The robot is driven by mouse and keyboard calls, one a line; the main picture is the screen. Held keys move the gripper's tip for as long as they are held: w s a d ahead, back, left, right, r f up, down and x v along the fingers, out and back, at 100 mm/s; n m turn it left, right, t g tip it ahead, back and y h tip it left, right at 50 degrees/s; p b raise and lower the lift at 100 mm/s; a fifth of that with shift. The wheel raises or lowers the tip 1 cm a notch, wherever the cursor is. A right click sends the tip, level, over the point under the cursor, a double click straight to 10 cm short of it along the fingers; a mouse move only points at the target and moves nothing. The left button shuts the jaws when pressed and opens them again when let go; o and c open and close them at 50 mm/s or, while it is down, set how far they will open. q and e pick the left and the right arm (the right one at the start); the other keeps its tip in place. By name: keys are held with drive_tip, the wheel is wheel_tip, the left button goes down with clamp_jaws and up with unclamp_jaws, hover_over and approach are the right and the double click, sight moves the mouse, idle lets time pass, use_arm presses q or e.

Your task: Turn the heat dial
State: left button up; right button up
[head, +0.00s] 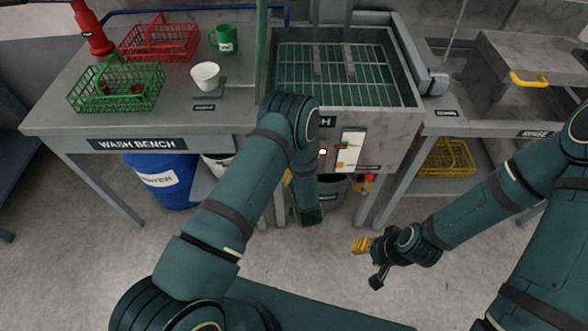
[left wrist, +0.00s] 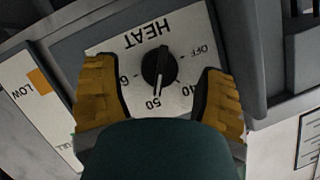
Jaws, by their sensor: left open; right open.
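The heat dial (left wrist: 158,67) is a round black knob on a white plate (left wrist: 188,30) marked HEAT, with OFF, 40 and 50 readable, in the left wrist view. The lettering appears upside down there. The knob's raised grip lies nearly upright in the picture, its lower end near 50. My left gripper (left wrist: 155,80) is open, one yellow finger on each side of the dial, with visible gaps to it. In the head view my left arm hides the dial, with only a little yellow of that gripper showing. My right gripper (head: 366,263) is open and empty above the floor at right.
The wire-racked tank (head: 392,88) stands above the panel. The wash bench (head: 55,118) at left holds a red basket (head: 160,42), a green basket (head: 117,85), a white cup (head: 205,76) and a green mug (head: 224,38). A blue barrel (head: 160,180) stands below.

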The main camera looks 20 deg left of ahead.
use_arm(q)
drive_tip(key=v, duration=1)
drive_tip(key=shift+s+r, duration=0.15)
drive_tip(key=shift+r, duration=0.05)
